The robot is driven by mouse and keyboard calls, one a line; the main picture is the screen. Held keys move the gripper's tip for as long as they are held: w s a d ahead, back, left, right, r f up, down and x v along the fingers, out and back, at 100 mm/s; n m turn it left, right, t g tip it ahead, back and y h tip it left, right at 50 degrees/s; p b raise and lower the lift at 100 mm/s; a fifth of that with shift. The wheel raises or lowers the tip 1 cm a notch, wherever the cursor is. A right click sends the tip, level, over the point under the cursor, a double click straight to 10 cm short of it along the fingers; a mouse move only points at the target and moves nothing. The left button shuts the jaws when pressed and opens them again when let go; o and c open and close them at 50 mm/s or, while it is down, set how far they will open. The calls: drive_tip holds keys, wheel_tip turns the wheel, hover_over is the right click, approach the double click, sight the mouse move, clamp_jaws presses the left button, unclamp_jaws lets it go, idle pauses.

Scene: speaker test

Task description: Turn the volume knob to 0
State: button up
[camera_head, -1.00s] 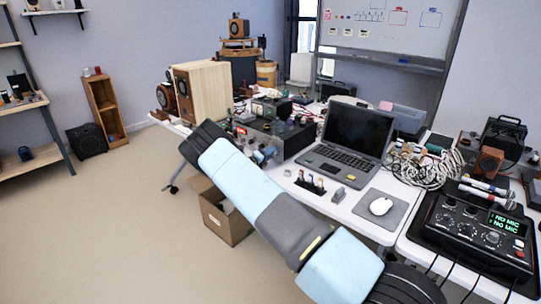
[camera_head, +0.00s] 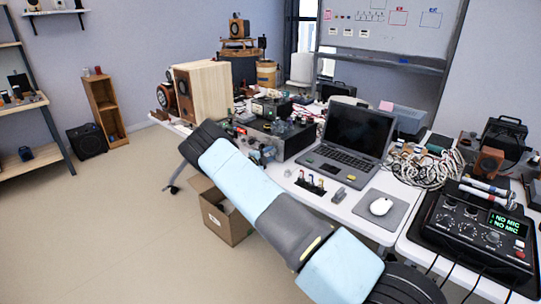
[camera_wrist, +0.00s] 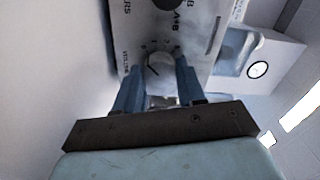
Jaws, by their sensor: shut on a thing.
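The volume knob (camera_wrist: 159,68) is a pale silver dial with a dark pointer line, on the silver front panel (camera_wrist: 170,35) of an amplifier. In the wrist view my gripper (camera_wrist: 156,72) has its two blue fingers on either side of the knob, shut on it. Small marks ring the knob, and lettering beside it is too blurred to read surely. In the head view the dark amplifier (camera_head: 283,134) stands on the table left of the laptop. My arm crosses in front, and the knob and fingertips cannot be made out there.
A black knob (camera_wrist: 164,3) sits further along the panel. A laptop (camera_head: 352,140), mouse (camera_head: 380,206) and mixer (camera_head: 472,235) stand to the right. A wooden speaker (camera_head: 202,92) is behind left. A cardboard box (camera_head: 226,220) is under the table.

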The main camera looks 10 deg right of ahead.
drive_tip(key=shift+a+f, duration=0.2)
drive_tip(key=shift+a, duration=0.1)
drive_tip(key=o, duration=1.1)
drive_tip(key=shift+d+r, duration=0.1)
drive_tip(key=shift+d, duration=0.1)
drive_tip(key=shift+c, duration=0.2)
drive_tip(key=v, duration=1.4)
